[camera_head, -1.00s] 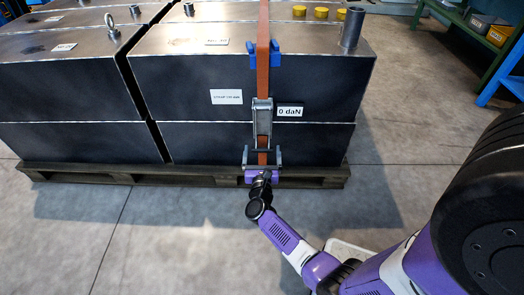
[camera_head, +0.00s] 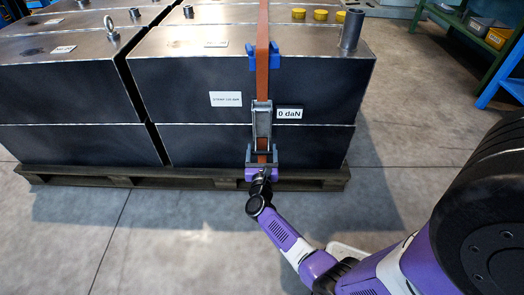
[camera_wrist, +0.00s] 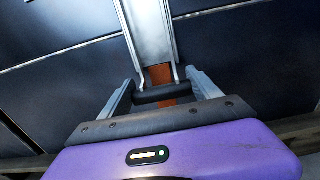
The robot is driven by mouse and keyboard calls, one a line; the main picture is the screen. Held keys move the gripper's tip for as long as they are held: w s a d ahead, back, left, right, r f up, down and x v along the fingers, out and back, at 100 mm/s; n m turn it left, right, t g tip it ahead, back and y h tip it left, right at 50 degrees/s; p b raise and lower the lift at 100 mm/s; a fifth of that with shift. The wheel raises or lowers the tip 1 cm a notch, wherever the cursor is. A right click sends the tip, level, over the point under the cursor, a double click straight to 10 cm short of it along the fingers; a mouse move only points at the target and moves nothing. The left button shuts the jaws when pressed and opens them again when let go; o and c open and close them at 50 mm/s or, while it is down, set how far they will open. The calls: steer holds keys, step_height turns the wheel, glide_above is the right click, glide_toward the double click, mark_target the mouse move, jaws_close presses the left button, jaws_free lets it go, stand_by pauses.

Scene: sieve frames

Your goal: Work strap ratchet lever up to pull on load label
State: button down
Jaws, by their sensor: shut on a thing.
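An orange strap (camera_head: 263,68) runs down the front of a dark block. The grey metal ratchet (camera_head: 262,122) sits on it, its lever hanging down; it also shows in the wrist view (camera_wrist: 150,30). My gripper (camera_head: 261,156) is at the lever's lower end. In the wrist view, the fingers of my gripper (camera_wrist: 164,94) are shut on the black grip bar (camera_wrist: 163,93) of the lever, one at each end. The white load label (camera_head: 289,114) right of the ratchet reads 0 daN.
Dark steel blocks (camera_head: 190,90) stand on a low pallet (camera_head: 310,178). Blue corner protectors (camera_head: 276,57) sit under the strap at the top edge. A green and blue shelf (camera_head: 490,55) stands at the right. The floor in front is clear.

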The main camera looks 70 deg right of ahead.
steer(key=shift+s+a+r+y+p, duration=0.3)
steer(key=shift+a+r+y+p, duration=0.35)
steer(key=shift+p, duration=1.7)
steer(key=s+a+r+g+y+p, duration=0.1)
steer(key=a+r+p, duration=0.4)
steer(key=p, duration=1.4)
steer(key=s+a+r+g+y+p, duration=0.2)
steer(key=a+r+y+p, duration=0.3)
steer(key=p, duration=1.5)
step_height(320, 180, up, 5)
steer(key=shift+s+a+r+g+y, duration=0.1)
steer(key=shift+s+a+g+y, duration=0.25)
steer(key=shift+s+y, duration=0.25)
steer(key=shift+c, duration=2)
jaws_free()
steer(key=shift+o, duration=1.4)
steer(key=shift+s, duration=0.1)
